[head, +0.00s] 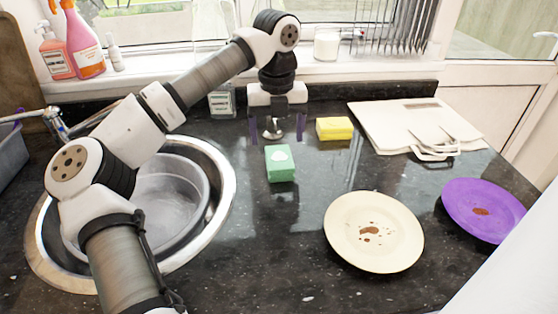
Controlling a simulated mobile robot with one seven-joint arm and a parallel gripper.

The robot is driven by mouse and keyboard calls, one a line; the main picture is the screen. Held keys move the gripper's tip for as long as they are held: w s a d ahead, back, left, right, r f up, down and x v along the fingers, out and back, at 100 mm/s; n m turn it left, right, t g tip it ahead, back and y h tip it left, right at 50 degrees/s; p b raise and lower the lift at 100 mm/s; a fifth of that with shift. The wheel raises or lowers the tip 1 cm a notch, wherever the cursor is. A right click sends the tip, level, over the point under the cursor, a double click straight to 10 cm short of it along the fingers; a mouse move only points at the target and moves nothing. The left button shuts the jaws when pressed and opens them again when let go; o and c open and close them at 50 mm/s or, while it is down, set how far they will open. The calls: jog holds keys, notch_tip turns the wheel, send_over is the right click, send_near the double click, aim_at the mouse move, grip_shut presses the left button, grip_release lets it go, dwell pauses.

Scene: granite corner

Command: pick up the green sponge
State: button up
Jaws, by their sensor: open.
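The green sponge (281,170) is a small block with a white patch on top. It lies on the dark granite counter in the middle of the head view, right of the sink. My gripper (278,130) is behind the sponge, pointing down, with its two fingers spread apart. The fingers are apart from the sponge and nothing is held between them. A small metallic round thing (272,133) shows between or behind the fingers; I cannot tell exactly where it stands.
A yellow sponge (334,128) lies just right of my gripper. A cream plate (345,241) and a purple plate (459,208), both stained, lie to the right. The sink (226,203) is left. Counter in front of the green sponge is clear.

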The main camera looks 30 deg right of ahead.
aim_at(279, 155)
jog(key=shift+s+f+p, duration=0.2)
jog(key=shift+f+p, duration=0.2)
jog(key=shift+f, duration=1.2)
jog(key=shift+s+f+p, duration=0.2)
jog(key=shift+f+p, duration=0.15)
jog(key=shift+f, duration=1.2)
jog(key=c, duration=1.1)
jog(key=shift+r, duration=0.1)
notch_tip(279, 155, up, 20)
jog(key=shift+f+b, duration=0.1)
jog(key=shift+b, duration=0.6)
